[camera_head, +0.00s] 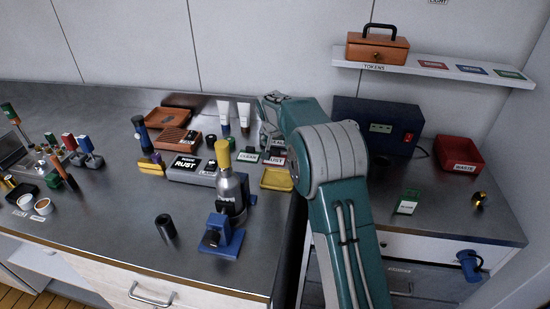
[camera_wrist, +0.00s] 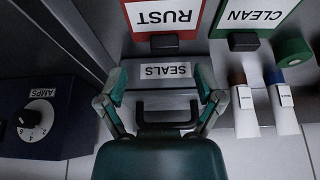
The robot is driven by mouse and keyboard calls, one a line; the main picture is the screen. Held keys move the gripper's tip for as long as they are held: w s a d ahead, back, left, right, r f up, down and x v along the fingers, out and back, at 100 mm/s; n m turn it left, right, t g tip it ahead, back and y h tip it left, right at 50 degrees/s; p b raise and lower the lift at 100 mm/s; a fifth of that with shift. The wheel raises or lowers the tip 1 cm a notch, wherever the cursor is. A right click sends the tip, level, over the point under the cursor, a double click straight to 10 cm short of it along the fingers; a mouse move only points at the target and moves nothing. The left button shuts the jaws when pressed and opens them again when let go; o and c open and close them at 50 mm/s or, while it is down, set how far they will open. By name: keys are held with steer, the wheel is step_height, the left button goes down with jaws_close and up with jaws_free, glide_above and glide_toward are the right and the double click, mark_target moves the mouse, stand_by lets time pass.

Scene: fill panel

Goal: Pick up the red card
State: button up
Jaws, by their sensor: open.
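A red card (camera_head: 433,65) lies flat on the white wall shelf (camera_head: 400,66) at the upper right in the head view. A blue card (camera_head: 471,70) and a green card (camera_head: 508,74) lie to its right. In the wrist view, a red-edged RUST sign (camera_wrist: 163,17) also shows, beside a green-edged CLEAN sign (camera_wrist: 250,15). My gripper (camera_wrist: 162,92) is open, its fingers apart around a black handle and a SEALS label (camera_wrist: 167,70); contact cannot be told. The shelf's red card is not visible in the wrist view. In the head view my arm hides the fingertips.
A brown toolbox (camera_head: 377,47) stands at the shelf's left end, above a TOKENS label. Below are a dark box (camera_head: 378,126) with a red switch and a red WASTE bin (camera_head: 459,154). Bottles, trays and tools crowd the left bench (camera_head: 110,225). Its front middle is fairly clear.

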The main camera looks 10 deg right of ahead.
mark_target(275, 152)
steer(key=x, duration=0.4)
steer(key=shift+w+a+f, duration=0.2)
steer(key=shift+a+f, duration=0.15)
steer(key=shift+c, duration=0.3)
steer(key=c, duration=1)
